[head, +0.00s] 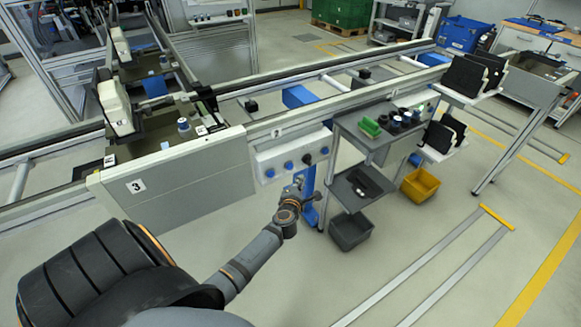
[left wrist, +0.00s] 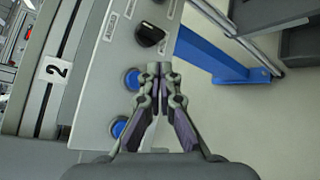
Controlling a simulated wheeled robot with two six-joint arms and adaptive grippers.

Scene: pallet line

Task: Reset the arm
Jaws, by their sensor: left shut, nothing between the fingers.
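My left arm reaches in from the lower left in the head view. Its gripper (head: 303,187) is in front of the control panel (head: 290,155) on the side of the pallet line. In the left wrist view the left gripper (left wrist: 159,70) is shut and empty, its fingertips together. Behind the fingers the panel shows a black rotary knob (left wrist: 149,34) and blue buttons (left wrist: 132,79). I cannot tell whether the fingertips touch the panel. My right gripper is in neither view.
A grey cart (head: 372,137) with small parts and bins stands right of the gripper. A dark bin (head: 351,231) and a yellow bin (head: 420,185) sit low beside it. A blue post (left wrist: 215,58) stands beside the panel.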

